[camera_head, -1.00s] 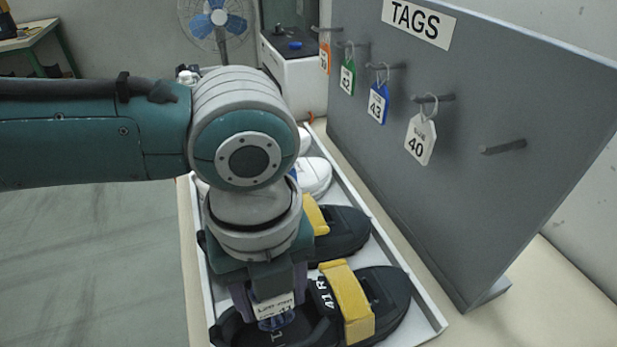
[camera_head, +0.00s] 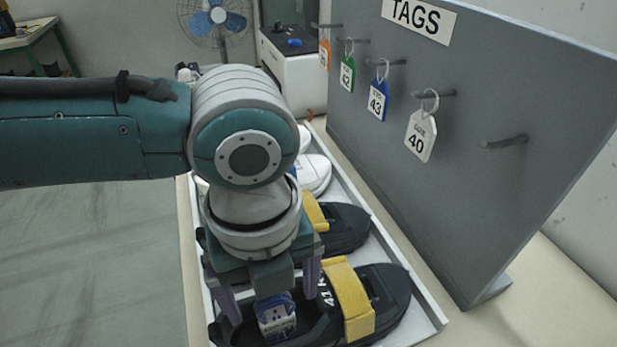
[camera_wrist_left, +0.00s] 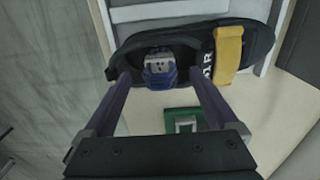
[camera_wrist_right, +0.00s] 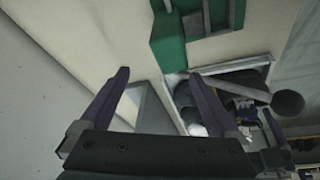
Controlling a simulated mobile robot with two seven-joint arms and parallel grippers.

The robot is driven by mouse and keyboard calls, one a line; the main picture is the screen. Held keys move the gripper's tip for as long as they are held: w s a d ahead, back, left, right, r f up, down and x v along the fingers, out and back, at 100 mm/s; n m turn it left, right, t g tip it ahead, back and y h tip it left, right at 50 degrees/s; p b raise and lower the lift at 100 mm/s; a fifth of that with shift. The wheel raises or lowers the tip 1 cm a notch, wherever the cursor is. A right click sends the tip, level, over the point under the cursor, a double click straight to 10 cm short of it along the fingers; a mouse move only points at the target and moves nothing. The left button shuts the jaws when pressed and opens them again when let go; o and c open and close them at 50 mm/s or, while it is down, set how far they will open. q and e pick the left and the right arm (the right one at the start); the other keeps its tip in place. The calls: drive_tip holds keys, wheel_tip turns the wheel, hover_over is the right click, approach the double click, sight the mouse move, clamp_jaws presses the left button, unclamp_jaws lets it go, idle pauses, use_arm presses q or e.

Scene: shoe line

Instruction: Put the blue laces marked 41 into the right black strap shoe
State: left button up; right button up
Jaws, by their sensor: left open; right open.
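The right black strap shoe (camera_head: 388,290) has a yellow strap and the mark 41 R, and lies at the near end of the white tray. The blue laces (camera_head: 277,318) with a white label are in the opening of this shoe; the label's print is not readable now. The laces also show in the left wrist view (camera_wrist_left: 159,68). My left gripper (camera_head: 268,292) is open above the shoe, its fingers apart on either side of the laces. My right gripper (camera_wrist_right: 165,85) is open and empty over the pale table, seen only in its wrist view.
Another black strap shoe (camera_head: 346,228) and white shoes (camera_head: 314,174) lie farther back in the tray (camera_head: 432,318). A grey tag board (camera_head: 440,200) with hanging tags stands along the right. A green object (camera_wrist_left: 185,121) lies near the tray. In the right wrist view, a bin (camera_wrist_right: 255,75) holds dark items.

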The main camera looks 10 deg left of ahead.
use_arm(q)
wheel_tip(320, 180, up, 10)
drive_tip(key=shift+f, duration=0.1)
use_arm(e)
drive_tip(key=shift+r, duration=0.2)
drive_tip(key=shift+a, duration=0.1)
idle(0.3)
